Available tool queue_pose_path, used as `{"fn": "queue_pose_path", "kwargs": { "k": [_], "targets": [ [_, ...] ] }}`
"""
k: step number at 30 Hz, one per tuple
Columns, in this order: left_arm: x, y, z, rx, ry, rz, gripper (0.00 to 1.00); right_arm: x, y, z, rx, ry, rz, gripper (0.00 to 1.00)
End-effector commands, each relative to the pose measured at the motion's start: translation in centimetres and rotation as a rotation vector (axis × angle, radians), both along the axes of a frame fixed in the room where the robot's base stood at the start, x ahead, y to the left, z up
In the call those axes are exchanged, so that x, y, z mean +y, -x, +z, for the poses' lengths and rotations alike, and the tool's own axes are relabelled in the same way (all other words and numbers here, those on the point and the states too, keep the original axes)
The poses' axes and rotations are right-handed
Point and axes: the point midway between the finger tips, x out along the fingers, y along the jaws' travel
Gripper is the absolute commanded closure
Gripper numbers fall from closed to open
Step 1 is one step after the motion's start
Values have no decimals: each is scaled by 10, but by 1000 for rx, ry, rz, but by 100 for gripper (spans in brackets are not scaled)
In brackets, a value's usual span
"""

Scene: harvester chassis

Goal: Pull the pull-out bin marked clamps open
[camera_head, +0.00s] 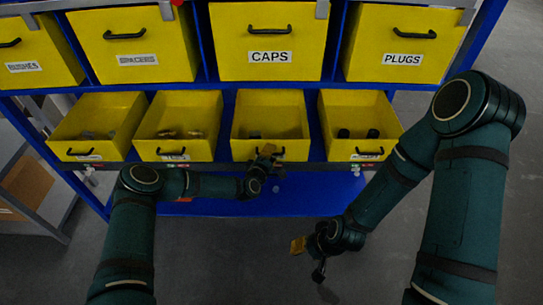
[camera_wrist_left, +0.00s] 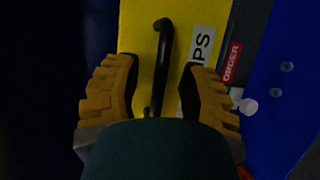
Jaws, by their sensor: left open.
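The bin with a label ending in "PS" (camera_wrist_left: 133,22) fills the middle of the left wrist view. Its dark bar handle (camera_wrist_left: 164,40) runs between the two orange fingers of my left gripper (camera_wrist_left: 160,70), which are open, one on each side; I cannot tell whether they touch it. In the head view my left gripper (camera_head: 267,151) is at the front of the third yellow bin (camera_head: 243,147) of the lower row and hides its label and handle. My right gripper (camera_head: 309,257) hangs low in front of the rack, off the bins; its finger spacing is unclear.
Other lower bins stand left (camera_head: 177,148) and right (camera_head: 360,146), with small parts inside. Upper bins read CAPS (camera_head: 268,32) and PLUGS (camera_head: 400,30). A blue shelf (camera_head: 300,196) lies below. The grey floor (camera_head: 240,265) in front is clear.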

Motion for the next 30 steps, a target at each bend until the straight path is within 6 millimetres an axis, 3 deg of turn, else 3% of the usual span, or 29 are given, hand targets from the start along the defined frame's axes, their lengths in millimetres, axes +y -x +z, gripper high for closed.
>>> {"fn": "queue_pose_path", "kwargs": {
  "k": [12, 16, 25, 30],
  "targets": [
    [-3, -6, -1, 1, 1, 0, 56, 0, 0, -1, -1, 0, 0, 53],
    [-3, -6, -1, 1, 0, 0, 100, 0, 0, -1, -1, 0, 0, 53],
    [-3, -3, -1, 1, 1, -1, 100, 0, 0, 0, -1, 0, 0, 53],
    [-3, 12, 0, 4, 1, -3, 100, 0, 1, 5, 2, 0, 1, 53]
  ]
}}
